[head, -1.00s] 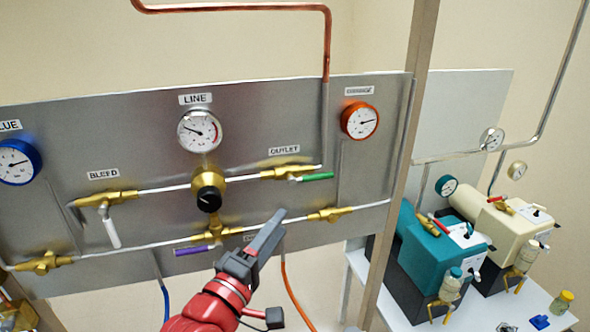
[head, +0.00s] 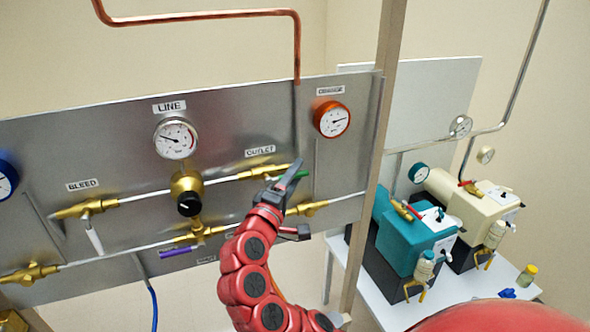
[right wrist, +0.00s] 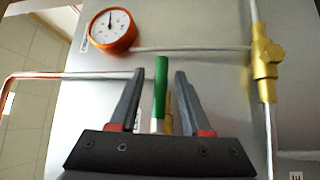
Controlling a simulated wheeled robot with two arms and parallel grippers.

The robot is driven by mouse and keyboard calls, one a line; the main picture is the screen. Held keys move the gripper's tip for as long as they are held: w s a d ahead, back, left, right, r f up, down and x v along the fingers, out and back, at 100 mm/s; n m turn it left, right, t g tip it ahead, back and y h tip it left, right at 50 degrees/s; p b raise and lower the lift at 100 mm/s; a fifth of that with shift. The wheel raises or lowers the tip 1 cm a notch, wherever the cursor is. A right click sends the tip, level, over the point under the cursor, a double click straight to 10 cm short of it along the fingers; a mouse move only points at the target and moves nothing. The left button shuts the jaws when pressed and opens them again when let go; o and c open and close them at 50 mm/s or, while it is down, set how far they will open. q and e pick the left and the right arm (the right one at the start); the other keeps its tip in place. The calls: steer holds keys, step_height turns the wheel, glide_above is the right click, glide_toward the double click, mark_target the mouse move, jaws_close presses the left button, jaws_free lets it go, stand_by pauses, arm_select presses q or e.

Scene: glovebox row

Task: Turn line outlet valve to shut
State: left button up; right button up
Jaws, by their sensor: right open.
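The line outlet valve is a brass body (head: 258,172) under the OUTLET label, with a green lever handle (head: 299,175) lying along the pipe and pointing right. In the right wrist view the green handle (right wrist: 160,86) stands between the two fingers, with a gap on both sides. My right gripper (head: 287,174) is at the handle, and it also shows in the right wrist view (right wrist: 160,85), open around the handle. Part of the valve body is hidden behind the gripper in both views. My left gripper is not in view.
The orange-rimmed gauge (head: 331,119) is right of the handle. The LINE gauge (head: 175,138) and brass regulator (head: 188,190) are to the left. A lower brass fitting (head: 306,208) sits below. A metal post (head: 376,150) stands at the panel's right edge.

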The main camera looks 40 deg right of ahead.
steer(key=shift+w+d, duration=0.1)
steer(key=shift+d, duration=0.1)
jaws_close()
stand_by(1.4)
